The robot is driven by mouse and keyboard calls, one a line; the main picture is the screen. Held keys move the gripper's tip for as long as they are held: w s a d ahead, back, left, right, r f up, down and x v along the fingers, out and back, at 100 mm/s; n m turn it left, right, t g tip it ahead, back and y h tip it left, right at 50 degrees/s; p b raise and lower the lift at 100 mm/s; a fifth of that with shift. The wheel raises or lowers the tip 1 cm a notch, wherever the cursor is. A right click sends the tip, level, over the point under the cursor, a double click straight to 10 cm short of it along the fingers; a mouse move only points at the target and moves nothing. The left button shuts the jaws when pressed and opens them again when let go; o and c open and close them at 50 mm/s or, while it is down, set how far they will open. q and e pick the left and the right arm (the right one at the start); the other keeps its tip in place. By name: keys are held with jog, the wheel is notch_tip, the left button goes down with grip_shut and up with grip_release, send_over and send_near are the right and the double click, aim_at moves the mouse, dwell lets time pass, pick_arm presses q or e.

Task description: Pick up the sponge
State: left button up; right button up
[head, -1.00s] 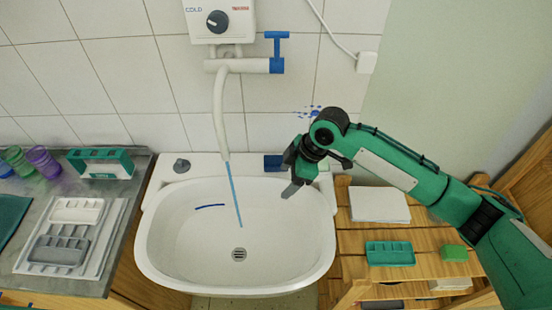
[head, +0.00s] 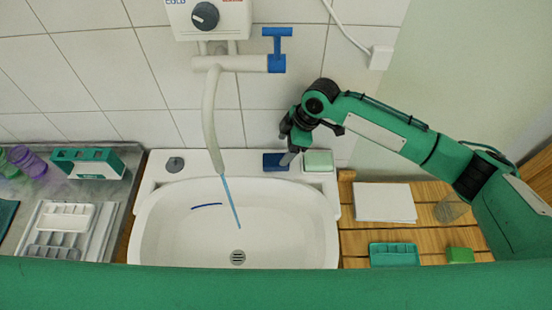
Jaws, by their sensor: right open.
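A dark blue block (head: 272,162), which looks like the sponge, lies on the back rim of the white sink (head: 165,192). My right gripper (head: 289,157) is open, with its fingers pointing down at the block's right side. A finger hides part of the block, and I cannot tell if they touch. A pale green bar (head: 318,161) sits on the rim just right of the gripper. My left gripper is not in view.
Running water falls from the faucet hose (head: 210,110) into the sink. At right, a wooden slatted rack (head: 352,240) holds a white stack (head: 384,202), a green tray (head: 394,255), a green block (head: 460,255) and a clear cup (head: 451,209). Trays (head: 84,230) and cups stand at left.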

aim_at(276, 159)
jog(key=p+x, duration=0.1)
jog(key=x, duration=0.3)
jog(key=shift+w+f, duration=0.15)
jog(key=p+x, duration=0.1)
jog(key=x, duration=0.2)
jog(key=shift+w+f, duration=0.15)
jog(key=shift+f, duration=0.3)
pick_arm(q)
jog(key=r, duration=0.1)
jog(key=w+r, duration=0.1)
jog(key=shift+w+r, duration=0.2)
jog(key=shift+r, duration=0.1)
pick_arm(e)
jog(key=c, duration=1)
jog(key=shift+c, duration=0.3)
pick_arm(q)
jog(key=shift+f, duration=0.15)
